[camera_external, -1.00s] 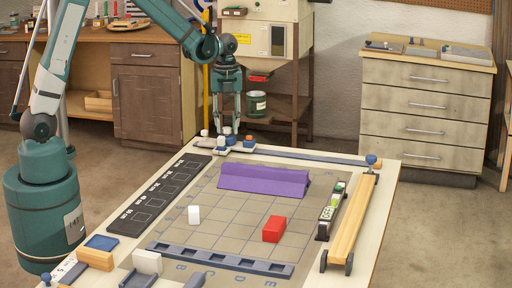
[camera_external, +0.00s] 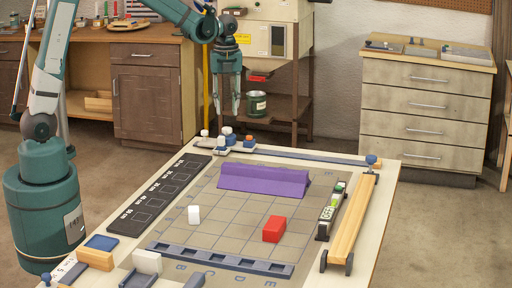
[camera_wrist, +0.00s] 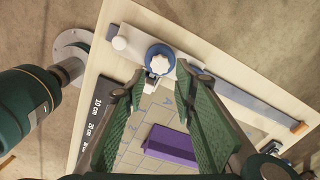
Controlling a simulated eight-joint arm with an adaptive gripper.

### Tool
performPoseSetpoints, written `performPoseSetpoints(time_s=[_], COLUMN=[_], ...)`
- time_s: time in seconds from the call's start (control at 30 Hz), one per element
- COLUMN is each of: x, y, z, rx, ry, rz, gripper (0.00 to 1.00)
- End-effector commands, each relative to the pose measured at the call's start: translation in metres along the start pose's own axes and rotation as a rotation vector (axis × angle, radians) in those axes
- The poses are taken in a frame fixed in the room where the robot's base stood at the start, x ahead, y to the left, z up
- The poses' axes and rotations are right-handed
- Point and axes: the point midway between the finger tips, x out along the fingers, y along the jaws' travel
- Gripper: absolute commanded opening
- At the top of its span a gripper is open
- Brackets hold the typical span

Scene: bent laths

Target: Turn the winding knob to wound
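The winding knob appears to be the round blue knob (camera_wrist: 159,58) with a pale ring, on a light plate at the board's far left corner. It also shows in the external view (camera_external: 228,132). A small pale piece just below it in the wrist view may be its pointer; I cannot read any mark for wound. My gripper (camera_external: 227,111) is above the knob, pointing down and apart from it. In the wrist view my gripper (camera_wrist: 165,80) has its fingers spread, with nothing between them.
A white knob (camera_external: 205,133) stands left of the blue one, and a small blue and orange piece (camera_external: 249,141) to its right. The air around my gripper is clear.

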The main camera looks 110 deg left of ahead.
Motion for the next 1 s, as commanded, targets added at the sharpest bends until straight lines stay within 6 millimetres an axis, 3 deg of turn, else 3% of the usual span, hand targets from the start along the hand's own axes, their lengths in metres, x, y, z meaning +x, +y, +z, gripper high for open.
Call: performPoseSetpoints(time_s=[0.2,0.4,1.0], x=[-0.031,-0.046,-0.051], y=[0.0,0.0,0.001], z=[0.0,0.0,-0.005], rx=[0.0,0.0,-0.006], ry=[0.0,0.0,-0.002], rz=[0.0,0.0,-0.004], gripper=[0.28,0.28,0.28])
